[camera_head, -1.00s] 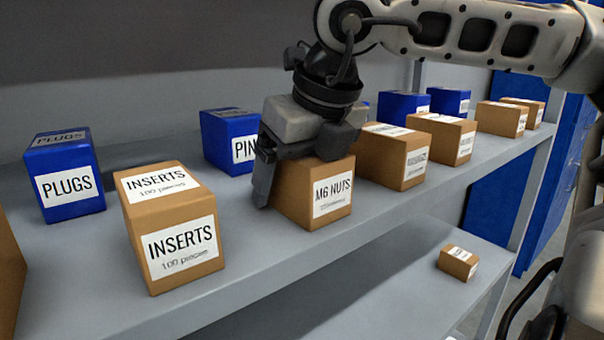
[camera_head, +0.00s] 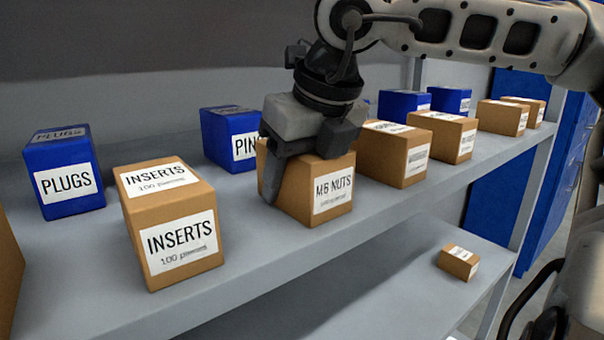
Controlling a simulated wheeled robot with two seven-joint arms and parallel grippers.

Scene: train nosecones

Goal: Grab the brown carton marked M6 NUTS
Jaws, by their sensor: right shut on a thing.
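The brown carton marked M6 NUTS (camera_head: 312,197) sits upright on the upper grey shelf, near the middle of the head view. Its white label faces the front. My right gripper (camera_head: 294,178) comes down over it from above and is shut on it. One finger lies against the carton's left side; the other finger is hidden behind the gripper and carton. The carton's top is mostly covered by the gripper. My left gripper is not in view.
A brown INSERTS carton (camera_head: 170,225) stands to the left, with a blue PLUGS box (camera_head: 63,172) behind it. A blue PIN box (camera_head: 231,137) is behind the gripper. Another brown carton (camera_head: 393,154) stands close on the right. A small carton (camera_head: 458,262) lies on the lower shelf.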

